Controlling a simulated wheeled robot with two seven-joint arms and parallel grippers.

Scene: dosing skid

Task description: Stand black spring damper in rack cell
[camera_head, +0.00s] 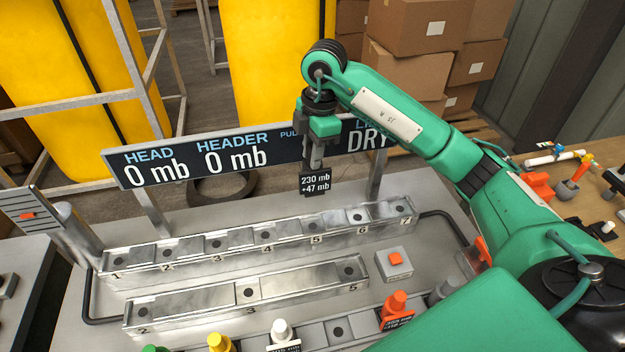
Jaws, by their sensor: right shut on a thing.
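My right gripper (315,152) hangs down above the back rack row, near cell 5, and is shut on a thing. A small black tag (315,182) reading "230 mb +47 mb" shows just below the fingers. The back rack row (190,255) is a metal tray with numbered cells, each with a dark hole, and they look empty. A shorter front rack row (205,300) has cells marked 2, 3 and 5. My left gripper is not in view.
A display board (235,158) reading "0 mb" and "DRY" stands behind the gripper. A grey box with an orange button (395,260) sits right of the front row. Yellow (220,343), white (282,332) and orange (397,308) parts stand along the near edge.

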